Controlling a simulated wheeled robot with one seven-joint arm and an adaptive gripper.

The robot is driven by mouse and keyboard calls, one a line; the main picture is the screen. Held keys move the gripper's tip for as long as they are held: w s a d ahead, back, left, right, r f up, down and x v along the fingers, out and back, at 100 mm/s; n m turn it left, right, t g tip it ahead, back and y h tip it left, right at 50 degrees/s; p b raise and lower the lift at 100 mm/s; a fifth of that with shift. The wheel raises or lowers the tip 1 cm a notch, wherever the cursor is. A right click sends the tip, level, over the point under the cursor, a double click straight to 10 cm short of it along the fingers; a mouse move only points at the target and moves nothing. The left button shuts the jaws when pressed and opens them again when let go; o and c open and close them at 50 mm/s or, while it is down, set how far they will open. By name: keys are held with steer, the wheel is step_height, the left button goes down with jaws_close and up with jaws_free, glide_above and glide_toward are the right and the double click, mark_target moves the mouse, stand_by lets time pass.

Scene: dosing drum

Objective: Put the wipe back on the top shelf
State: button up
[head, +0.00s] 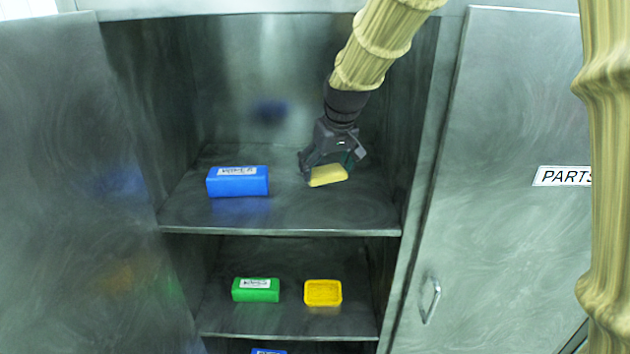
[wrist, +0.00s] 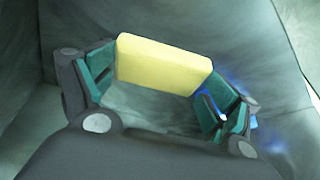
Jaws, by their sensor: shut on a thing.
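The wipe is a pale yellow block (head: 328,176), in my gripper (head: 333,168) just above or on the top shelf (head: 290,215); I cannot tell whether it touches the shelf. In the wrist view the wipe (wrist: 163,66) spans between the two teal finger pads of my gripper (wrist: 158,92). The gripper is shut on it. A blue box with a white label (head: 238,182) stands to the left of the wipe on the same shelf.
The lower shelf (head: 290,324) holds a green labelled box (head: 256,290) and a yellow tray (head: 323,293). The right cabinet door (head: 500,170) stands open, with a handle (head: 431,299). The top shelf's front is clear.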

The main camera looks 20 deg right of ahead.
mark_target(329, 183)
steer(key=shift+s+f+p, duration=0.2)
steer(key=shift+f+p, duration=1.1)
steer(key=shift+f, duration=1.9)
steer(key=o, duration=0.7)
steer(key=shift+r, duration=0.1)
steer(key=b+v, duration=0.5)
steer(key=v, duration=0.6)
steer(key=shift+s+r+b, duration=0.2)
steer(key=shift+r+b, duration=0.15)
